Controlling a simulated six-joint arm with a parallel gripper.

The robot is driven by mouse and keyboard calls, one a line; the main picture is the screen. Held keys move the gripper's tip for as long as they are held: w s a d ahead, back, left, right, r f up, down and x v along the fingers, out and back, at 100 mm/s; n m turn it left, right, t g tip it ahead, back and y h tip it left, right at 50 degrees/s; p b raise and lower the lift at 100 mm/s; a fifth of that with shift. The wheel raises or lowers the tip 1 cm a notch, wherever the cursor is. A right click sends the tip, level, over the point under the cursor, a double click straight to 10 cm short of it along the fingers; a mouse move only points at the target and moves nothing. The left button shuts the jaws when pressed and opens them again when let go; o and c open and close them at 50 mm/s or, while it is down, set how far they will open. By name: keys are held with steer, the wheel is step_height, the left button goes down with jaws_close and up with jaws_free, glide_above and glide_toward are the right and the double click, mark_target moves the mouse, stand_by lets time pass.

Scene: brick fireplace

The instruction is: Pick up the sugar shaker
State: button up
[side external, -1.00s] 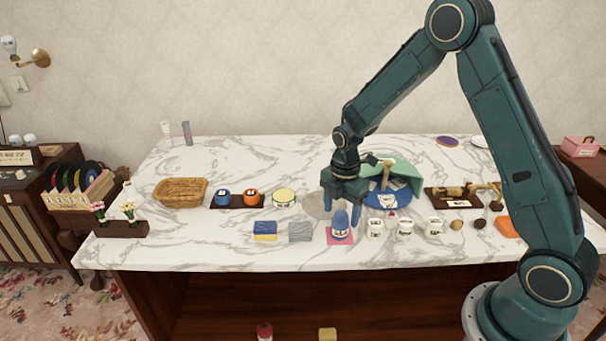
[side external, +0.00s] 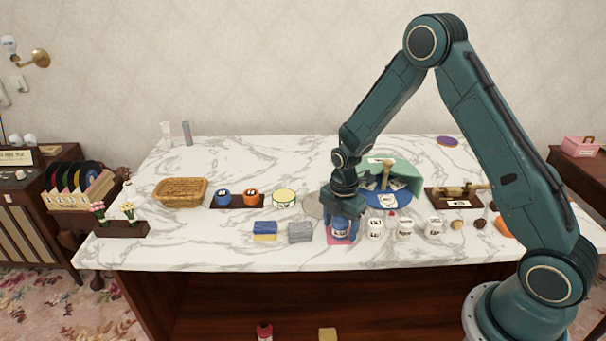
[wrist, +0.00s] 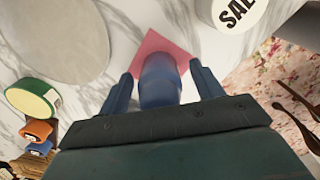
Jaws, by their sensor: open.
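A blue shaker (side external: 340,232) with a pale label stands upright on a pink square mat (side external: 332,241) near the front of the marble counter. I cannot read its label. My gripper (side external: 342,226) points down over the shaker, with its fingers low around it and its body hiding the top. In the wrist view the blue shaker (wrist: 160,80) is between the two fingers of my open gripper (wrist: 161,84). Small gaps show on both sides, and the pink mat (wrist: 158,42) shows beyond.
White labelled pots (side external: 375,228) stand close to the right; one reads "SAL" in the wrist view (wrist: 238,12). Blue and grey sponge-like blocks (side external: 300,232) lie to the left.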

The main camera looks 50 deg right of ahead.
steer(key=c, duration=1.2)
steer(key=shift+o, duration=0.2)
steer(key=shift+r, duration=0.15)
step_height(320, 180, up, 20)
stand_by(0.4)
